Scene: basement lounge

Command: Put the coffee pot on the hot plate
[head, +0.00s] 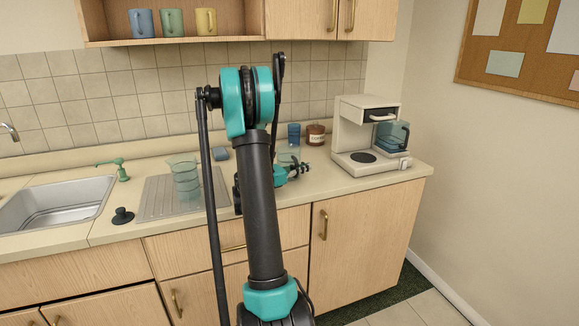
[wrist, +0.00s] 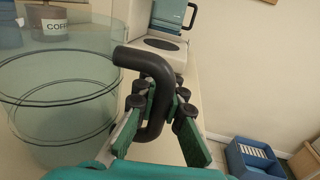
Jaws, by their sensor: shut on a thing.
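The coffee pot is clear glass; it fills the left of the wrist view (wrist: 60,95), with its black handle (wrist: 153,105) between my fingers. In the head view the pot (head: 289,152) is partly hidden by my arm. My gripper (wrist: 158,125) is shut on the handle; in the head view it (head: 296,171) is over the counter, left of the coffee maker. I cannot tell whether the pot touches the counter. The cream coffee maker (head: 350,120) stands at the counter's right end. Its dark round hot plate (head: 363,157) is bare and also shows in the wrist view (wrist: 161,44).
A bluish container with a black handle (head: 393,138) is at the coffee maker's right side. A blue cup (head: 294,133) and a coffee jar (head: 316,135) stand behind the pot. Stacked glassware (head: 185,180) stands on the drainer left of my arm. The counter before the coffee maker is clear.

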